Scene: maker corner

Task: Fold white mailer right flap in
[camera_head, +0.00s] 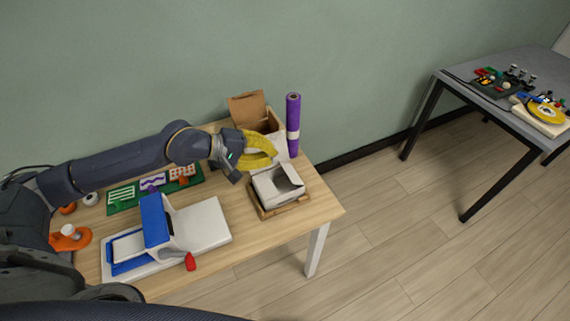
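The white mailer (272,190) lies in a shallow brown tray (285,208) near the right end of the wooden table. A white flap (294,174) at its right side stands up at a tilt and is not lying flat. My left gripper (273,154), with yellow fingers, hangs above and behind the mailer, apart from it. Its fingertips lie close together in this view, and I cannot tell whether they are shut. My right gripper is not in view.
An open cardboard box (250,108) and an upright purple roll (293,125) stand behind the mailer. A blue and white device (205,225) with a red knob is on the left. A green board (125,196) lies further back. A grey table (545,68) stands far right.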

